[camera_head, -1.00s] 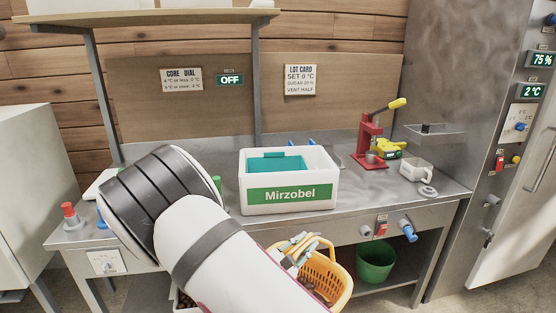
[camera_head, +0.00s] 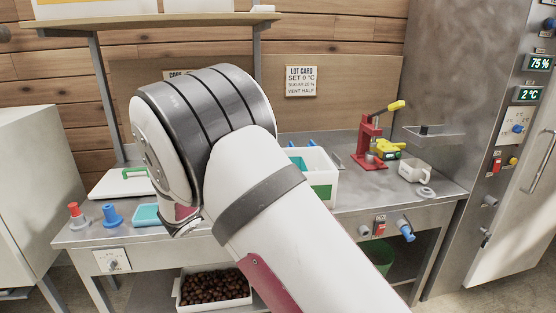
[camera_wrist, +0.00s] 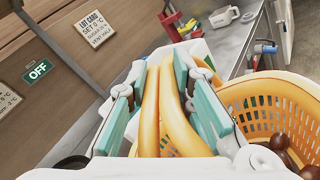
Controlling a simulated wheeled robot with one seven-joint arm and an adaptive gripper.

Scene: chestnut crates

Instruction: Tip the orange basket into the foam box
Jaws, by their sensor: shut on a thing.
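The orange basket (camera_wrist: 262,98) shows at the right of the wrist view, with brown chestnuts (camera_wrist: 280,142) in it. My gripper (camera_wrist: 160,95) is shut on its orange handle, between teal pads. In the head view my arm hides the gripper and the basket. The white foam box (camera_head: 326,186) with a green label stands on the steel bench. My arm covers most of it, and only its right end and a bit of teal inside show.
A red press (camera_head: 370,145) and a white jug (camera_head: 412,169) stand at the bench's right. A white crate of chestnuts (camera_head: 183,302) sits below the bench. A teal tray (camera_head: 146,215), a blue knob (camera_head: 112,215) and a red knob (camera_head: 76,214) are at the left.

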